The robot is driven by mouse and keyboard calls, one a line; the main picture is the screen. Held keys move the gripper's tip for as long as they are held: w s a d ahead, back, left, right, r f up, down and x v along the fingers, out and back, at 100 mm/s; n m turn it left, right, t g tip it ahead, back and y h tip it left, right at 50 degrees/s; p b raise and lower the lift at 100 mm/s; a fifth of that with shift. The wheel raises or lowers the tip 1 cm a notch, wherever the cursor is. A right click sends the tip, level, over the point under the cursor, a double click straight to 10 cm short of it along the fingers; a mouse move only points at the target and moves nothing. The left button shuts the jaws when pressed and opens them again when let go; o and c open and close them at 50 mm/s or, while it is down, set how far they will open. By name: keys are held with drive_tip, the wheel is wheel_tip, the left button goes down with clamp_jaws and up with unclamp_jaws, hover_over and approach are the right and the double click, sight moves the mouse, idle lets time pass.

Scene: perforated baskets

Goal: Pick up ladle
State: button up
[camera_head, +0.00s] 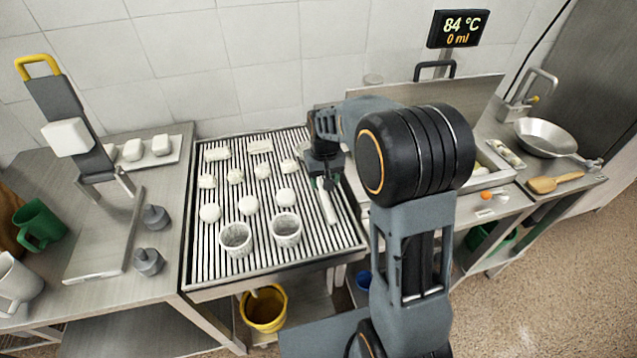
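My gripper (322,182) hangs over the right part of the ribbed rack, with my arm reaching across from the right. A pale, slim, handle-like piece (328,208) shows just below the fingers; I cannot tell whether it is the ladle, or whether it is gripped or only lies under them. The fingers are too small and dark to show if they are open or shut. Two white perforated baskets (236,240) (285,229) stand at the front of the rack. No ladle can be made out for certain; my arm hides part of the counter behind it.
Several white lumps (235,177) lie on the ribbed rack (215,272). On the left are a slanted slicer-like stand (75,120), grey weights (148,261) and a green mug (38,224). A yellow bucket (264,308) stands below.

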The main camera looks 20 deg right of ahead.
sight(324, 196)
drive_tip(key=shift+d+f+p, duration=0.1)
drive_tip(key=shift+f+p, duration=0.3)
drive_tip(key=shift+f, duration=3.25)
clamp_jaws()
drive_tip(key=shift+r, duration=0.1)
